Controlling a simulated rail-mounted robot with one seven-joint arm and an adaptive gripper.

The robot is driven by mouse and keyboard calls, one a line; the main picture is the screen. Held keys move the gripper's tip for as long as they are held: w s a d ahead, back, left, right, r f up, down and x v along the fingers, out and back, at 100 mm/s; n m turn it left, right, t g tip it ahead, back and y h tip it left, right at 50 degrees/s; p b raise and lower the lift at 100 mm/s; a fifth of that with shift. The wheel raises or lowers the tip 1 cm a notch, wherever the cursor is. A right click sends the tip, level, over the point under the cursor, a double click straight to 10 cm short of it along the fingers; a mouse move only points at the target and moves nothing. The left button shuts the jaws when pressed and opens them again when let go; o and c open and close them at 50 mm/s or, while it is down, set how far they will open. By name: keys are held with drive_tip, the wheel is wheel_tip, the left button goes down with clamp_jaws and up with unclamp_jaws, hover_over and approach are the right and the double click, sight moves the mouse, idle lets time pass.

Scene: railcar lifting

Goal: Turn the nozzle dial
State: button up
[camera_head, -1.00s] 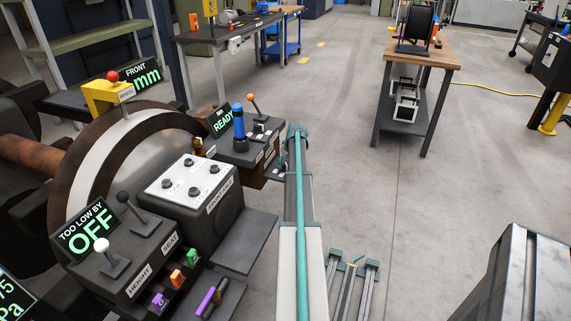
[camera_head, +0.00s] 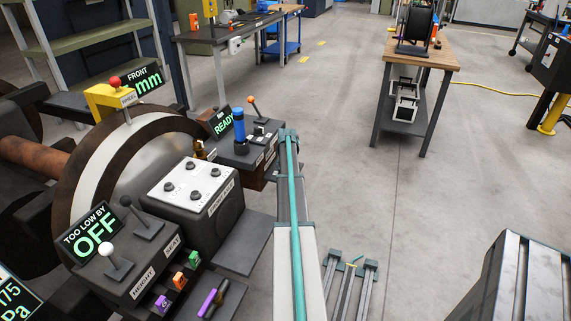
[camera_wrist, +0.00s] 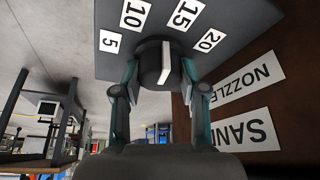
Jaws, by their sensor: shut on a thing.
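The nozzle dial (camera_wrist: 151,64) is a dark round knob with a white pointer bar (camera_wrist: 164,62), on a dark plate in the wrist view. The pointer faces the gap between 10 and 15. My gripper (camera_wrist: 160,76) is shut on the knob, a finger on each side. A NOZZLE label (camera_wrist: 247,82) is on the brown panel at right. In the head view my arm reaches the console with the READY display (camera_head: 223,122); the fingers and dial cannot be made out there.
A blue-handled lever (camera_head: 239,127) and an orange-tipped lever (camera_head: 252,104) stand on that console. The grey box with a white knobbed top (camera_head: 191,183) is nearer, beside the large wheel (camera_head: 85,183). Open floor (camera_head: 340,190) lies right of my arm.

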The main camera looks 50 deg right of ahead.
drive_tip(key=shift+m+g+h+p, duration=0.4)
drive_tip(key=shift+m+g, duration=0.1)
drive_tip(key=shift+m, duration=1.1)
drive_tip(key=o, duration=1.1)
drive_tip(key=shift+o, duration=0.2)
drive_tip(key=v, duration=1.2)
drive_tip(key=shift+w, duration=0.1)
